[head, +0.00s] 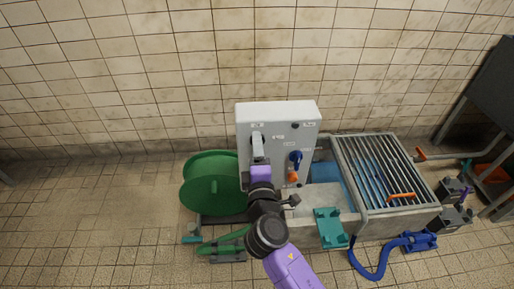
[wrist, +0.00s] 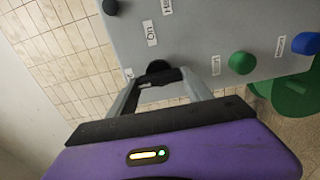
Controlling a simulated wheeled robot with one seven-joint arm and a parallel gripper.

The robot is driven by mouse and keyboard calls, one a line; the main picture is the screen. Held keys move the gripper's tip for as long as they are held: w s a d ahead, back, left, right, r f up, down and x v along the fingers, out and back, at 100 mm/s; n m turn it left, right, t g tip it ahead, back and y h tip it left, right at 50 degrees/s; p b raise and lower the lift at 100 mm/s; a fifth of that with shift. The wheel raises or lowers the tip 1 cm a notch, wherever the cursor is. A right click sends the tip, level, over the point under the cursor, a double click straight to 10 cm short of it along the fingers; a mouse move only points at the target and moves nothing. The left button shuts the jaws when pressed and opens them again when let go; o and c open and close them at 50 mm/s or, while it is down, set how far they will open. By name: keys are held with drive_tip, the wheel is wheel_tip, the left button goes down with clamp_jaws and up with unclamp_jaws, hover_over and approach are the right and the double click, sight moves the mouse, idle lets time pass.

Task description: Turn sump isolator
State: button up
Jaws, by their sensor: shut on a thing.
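A pale grey control box (head: 278,112) stands against the tiled wall and carries several knobs and small labels. My gripper (head: 258,145) is at the upper left of its front face. In the wrist view my gripper (wrist: 160,82) is shut on a dark knob (wrist: 158,67) at the panel's edge, its two grey fingers on either side. A label reading "On" (wrist: 151,33) is beside this knob. The fingers hide part of the knob, and its exact angle is hard to tell. No label naming the sump isolator is readable.
A green knob (wrist: 242,62) and a blue knob (wrist: 306,43) are on the same panel. A green reel (head: 208,182) stands left of the box. A grated sump (head: 385,172) and a blue hose (head: 376,272) lie to the right. Floor at far left is clear.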

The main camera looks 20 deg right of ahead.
idle(0.4)
drive_tip(key=o, duration=1.4)
drive_tip(key=shift+c, duration=0.2)
drive_tip(key=shift+s, duration=0.1)
drive_tip(key=v, duration=0.7)
drive_tip(key=shift+s+a+b, duration=0.15)
drive_tip(key=shift+s+b, duration=0.15)
